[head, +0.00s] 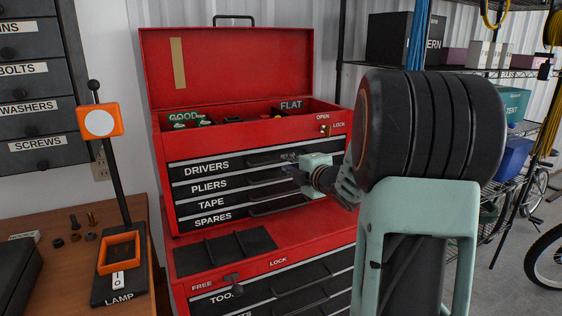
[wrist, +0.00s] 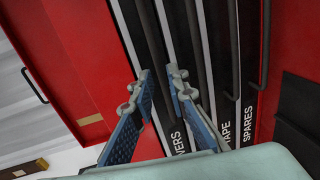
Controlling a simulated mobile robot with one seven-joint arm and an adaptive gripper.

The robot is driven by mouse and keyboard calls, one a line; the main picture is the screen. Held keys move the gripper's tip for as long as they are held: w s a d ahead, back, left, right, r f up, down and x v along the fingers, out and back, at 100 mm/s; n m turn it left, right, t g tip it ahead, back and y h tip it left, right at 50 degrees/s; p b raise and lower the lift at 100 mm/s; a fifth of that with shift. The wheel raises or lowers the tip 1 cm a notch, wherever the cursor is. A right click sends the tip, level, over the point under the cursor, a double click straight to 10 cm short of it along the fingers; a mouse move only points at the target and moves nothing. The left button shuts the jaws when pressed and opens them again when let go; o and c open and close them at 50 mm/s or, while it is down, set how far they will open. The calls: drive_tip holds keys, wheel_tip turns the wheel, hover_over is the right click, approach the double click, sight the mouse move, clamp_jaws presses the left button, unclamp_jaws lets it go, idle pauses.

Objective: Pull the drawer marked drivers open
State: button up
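The drawer marked DRIVERS (head: 218,171) is the top black drawer of the red tool chest (head: 240,135). It looks shut, flush with the drawers below it. Its dark bar handle (head: 265,160) runs along the front. I cannot tell whether the fingers touch the bar.
Drawers marked PLIERS (head: 208,186), TAPE (head: 211,202) and SPARES (head: 213,217) lie below, shut. The chest's red lid (head: 235,65) stands open. A wooden bench (head: 75,275) with a lamp switch stands left.

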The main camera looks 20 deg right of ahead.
sight(282, 161)
drive_tip(key=shift+w+f, duration=0.25)
drive_tip(key=shift+w, duration=0.95)
drive_tip(key=shift+w+f, duration=0.25)
drive_tip(key=shift+w, duration=0.95)
drive_tip(key=shift+c, duration=0.7)
clamp_jaws()
